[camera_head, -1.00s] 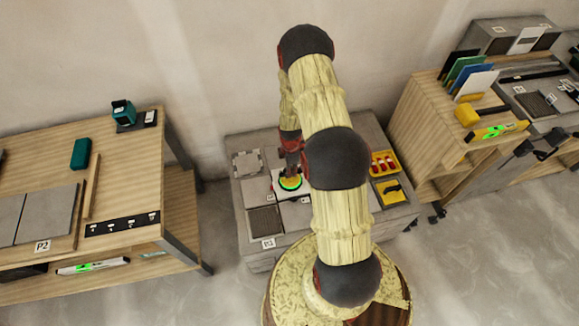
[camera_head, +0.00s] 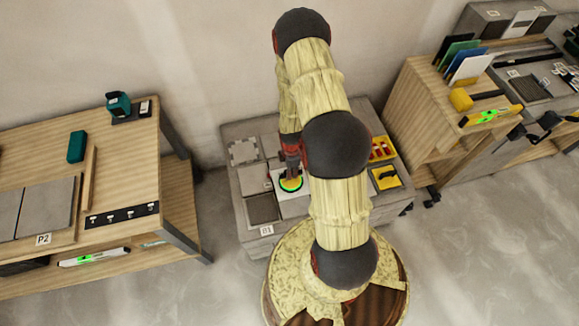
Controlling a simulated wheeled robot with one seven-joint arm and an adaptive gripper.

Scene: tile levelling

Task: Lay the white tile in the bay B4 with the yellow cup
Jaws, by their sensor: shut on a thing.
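My gripper (camera_head: 291,165) points down over the grey bench and is shut on the yellow cup (camera_head: 290,184), a round disc with a bright green ring. The white tile (camera_head: 293,206) shows beneath and around the cup, over the middle of the grey bench (camera_head: 243,218). My arm hides the tile's right side. Whether the tile rests in a bay or hangs just above it, I cannot tell. The label of bay B4 is not readable here.
Left of the tile, the bench holds a light notched square (camera_head: 243,151), a plain grey square (camera_head: 253,180) and a dark textured square (camera_head: 262,208). Yellow trays (camera_head: 386,177) stand right of my arm. A wooden table (camera_head: 130,185) is left, a wooden cabinet (camera_head: 410,105) right.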

